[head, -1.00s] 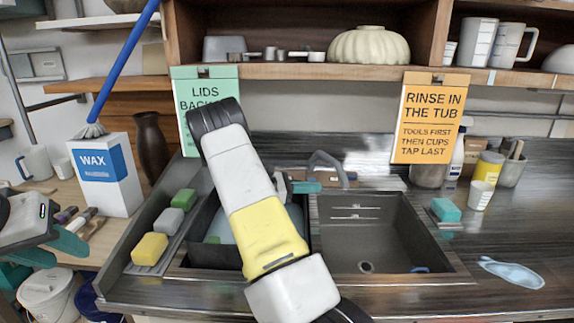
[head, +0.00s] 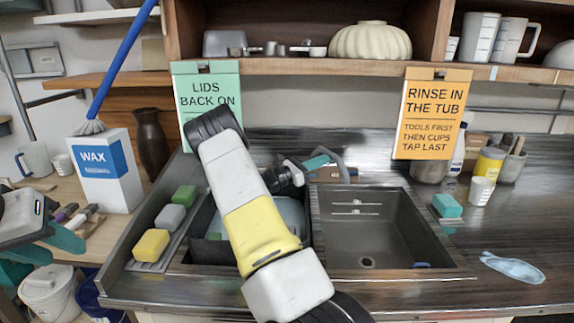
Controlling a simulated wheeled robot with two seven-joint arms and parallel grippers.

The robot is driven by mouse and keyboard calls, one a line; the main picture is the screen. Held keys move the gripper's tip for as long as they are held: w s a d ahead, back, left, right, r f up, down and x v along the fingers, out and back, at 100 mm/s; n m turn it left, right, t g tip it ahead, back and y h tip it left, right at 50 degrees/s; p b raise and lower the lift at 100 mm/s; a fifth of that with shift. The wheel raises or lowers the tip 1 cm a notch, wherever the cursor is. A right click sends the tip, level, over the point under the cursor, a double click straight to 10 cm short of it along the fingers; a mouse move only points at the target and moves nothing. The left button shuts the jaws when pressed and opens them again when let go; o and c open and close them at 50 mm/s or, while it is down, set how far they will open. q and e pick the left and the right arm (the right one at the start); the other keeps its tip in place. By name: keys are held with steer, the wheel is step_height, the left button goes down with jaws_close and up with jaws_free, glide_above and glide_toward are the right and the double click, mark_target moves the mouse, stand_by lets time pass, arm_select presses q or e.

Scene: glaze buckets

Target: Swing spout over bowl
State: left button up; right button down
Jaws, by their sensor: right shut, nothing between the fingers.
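The grey spout (head: 334,160) arches at the back of the sink, near the divider between its two basins. My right gripper (head: 318,161), with teal fingers, is shut and empty beside the spout. I cannot tell whether it touches it. A grey-teal rounded thing, apparently the bowl (head: 291,214), sits in the left basin, largely hidden by my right arm. My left gripper (head: 62,247) is at the left edge of the view, its teal fingers apparently apart, away from the sink.
The right basin (head: 365,235) is empty but for a small blue thing. Sponges (head: 151,245) line the sink's left edge. A wax box (head: 105,170) stands at left. A teal block (head: 447,206) and a cup (head: 481,191) stand at right. Signs hang from the shelf above.

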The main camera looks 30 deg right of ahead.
steer(key=shift+d, duration=0.15)
steer(key=shift+s+d, duration=0.3)
steer(key=shift+d, duration=0.6)
